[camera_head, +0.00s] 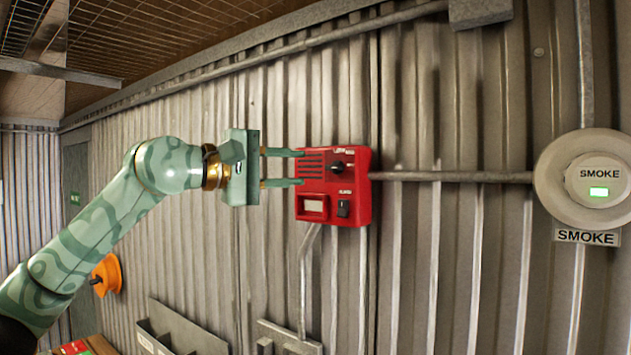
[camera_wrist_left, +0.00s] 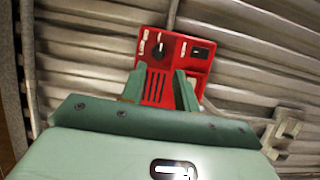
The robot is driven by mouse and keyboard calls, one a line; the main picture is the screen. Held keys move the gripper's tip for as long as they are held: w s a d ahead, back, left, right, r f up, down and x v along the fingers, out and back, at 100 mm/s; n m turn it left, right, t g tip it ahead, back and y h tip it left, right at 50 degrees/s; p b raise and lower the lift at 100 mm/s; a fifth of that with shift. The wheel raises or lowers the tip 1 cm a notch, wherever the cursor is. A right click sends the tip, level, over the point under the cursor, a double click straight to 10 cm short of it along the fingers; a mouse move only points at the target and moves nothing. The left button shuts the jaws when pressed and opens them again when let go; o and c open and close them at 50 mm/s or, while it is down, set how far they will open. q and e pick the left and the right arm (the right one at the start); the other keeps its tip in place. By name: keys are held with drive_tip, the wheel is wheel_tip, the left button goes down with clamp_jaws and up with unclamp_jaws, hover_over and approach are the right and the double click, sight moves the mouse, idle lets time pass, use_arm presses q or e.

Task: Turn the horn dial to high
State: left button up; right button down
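The red horn box (camera_head: 364,198) is fixed to the corrugated metal wall. Its black horn dial (camera_head: 338,167) is at the upper right of the box's face, under small white lettering I cannot fully read. The dial also shows in the left wrist view (camera_wrist_left: 158,49), just beyond the fingertips; its setting is too small to tell. My left gripper (camera_head: 300,168) is open and empty, its two fingers pointing at the box, one above the other, over the slotted grille (camera_head: 311,165). The fingers appear left of the dial; contact with the box cannot be told. My right gripper is out of view.
Below the dial is a black switch (camera_head: 343,208) marked ALARM, beside a pale window (camera_head: 313,206). A conduit (camera_head: 450,176) runs right to a round SMOKE unit (camera_head: 599,191). An orange fitting (camera_head: 107,274) and a grey wall tray (camera_head: 180,332) are lower left.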

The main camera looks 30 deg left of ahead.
use_arm(q)
drive_tip(key=b+v, duration=0.2)
drive_tip(key=v, duration=0.8)
drive_tip(key=shift+w, duration=0.15)
